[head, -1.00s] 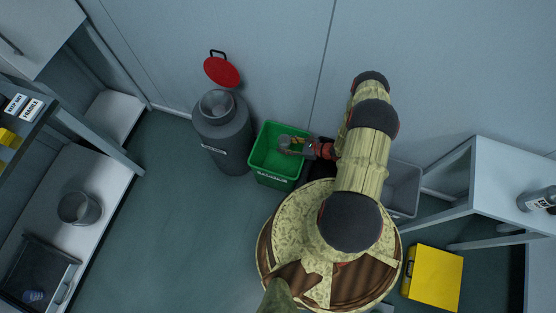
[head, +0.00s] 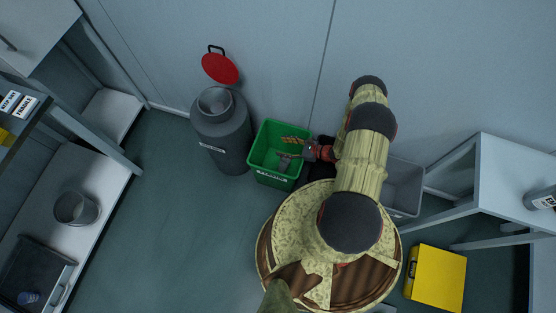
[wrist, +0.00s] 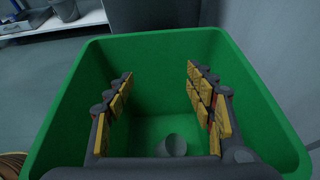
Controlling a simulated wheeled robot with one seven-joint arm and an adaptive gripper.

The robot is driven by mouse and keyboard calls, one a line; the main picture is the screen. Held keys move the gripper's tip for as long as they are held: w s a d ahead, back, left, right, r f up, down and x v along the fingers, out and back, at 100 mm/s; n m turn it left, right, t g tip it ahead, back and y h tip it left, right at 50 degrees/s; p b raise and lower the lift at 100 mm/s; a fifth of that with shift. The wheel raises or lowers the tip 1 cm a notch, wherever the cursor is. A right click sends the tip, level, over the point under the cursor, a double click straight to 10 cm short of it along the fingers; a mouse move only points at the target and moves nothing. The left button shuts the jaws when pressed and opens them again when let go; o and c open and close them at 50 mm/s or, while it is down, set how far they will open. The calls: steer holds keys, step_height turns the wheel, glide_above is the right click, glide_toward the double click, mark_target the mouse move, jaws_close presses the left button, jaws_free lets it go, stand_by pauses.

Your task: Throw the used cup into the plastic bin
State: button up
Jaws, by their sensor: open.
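The green plastic bin (head: 272,179) stands on the floor against the wall, with white lettering on its front. It fills most of the wrist view (wrist: 60,115). A grey cup (wrist: 172,146) shows low inside the bin in the wrist view, below and between the fingers. I cannot tell whether it rests on the bottom. My gripper (head: 288,150) reaches in from the right over the bin. Its yellow-padded fingers (wrist: 160,78) are spread wide with nothing between them. The cup is not clearly visible in the head view.
A dark grey can (head: 222,135) with an open red lid (head: 220,68) stands left of the bin. A grey bin (head: 405,187) is right of my arm. A yellow case (head: 436,278) and a white table (head: 500,175) are at right. Clear floor (head: 180,235) lies at front left.

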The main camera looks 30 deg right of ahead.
steer(key=shift+o, duration=0.4)
steer(key=v, duration=1.1)
steer(key=shift+d, duration=0.1)
steer(key=shift+s+d+r, duration=0.15)
steer(key=shift+s+d, duration=0.1)
steer(key=shift+s, duration=0.1)
